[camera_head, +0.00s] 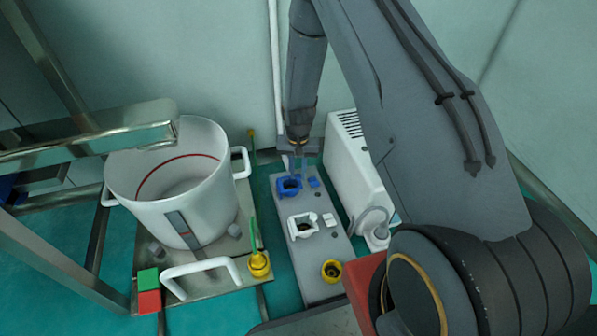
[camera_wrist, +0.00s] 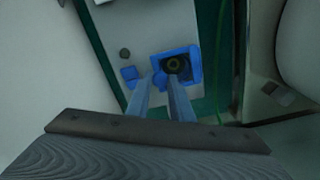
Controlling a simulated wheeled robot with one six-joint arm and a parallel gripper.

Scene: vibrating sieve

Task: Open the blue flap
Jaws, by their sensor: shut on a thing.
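The blue flap (camera_head: 289,186) is a squarish blue frame around a dark opening, on a grey panel (camera_head: 318,250). A small blue block (camera_head: 314,182) sits just right of it. In the wrist view the blue flap (camera_wrist: 194,62) surrounds a dark round hole, with the blue block (camera_wrist: 130,74) to its left. My gripper (camera_head: 300,168) points down over the blue flap from behind. In the wrist view its fingers (camera_wrist: 167,78) reach the flap's near left edge and are shut on it. The exact contact is hard to make out.
A white fitting (camera_head: 303,226) and a yellow ring (camera_head: 331,270) sit on the same panel, nearer. A large white pot (camera_head: 165,205) with handles stands at left. A white vented box (camera_head: 352,165) stands close at right. A green-stemmed yellow knob (camera_head: 259,264) rises between pot and panel.

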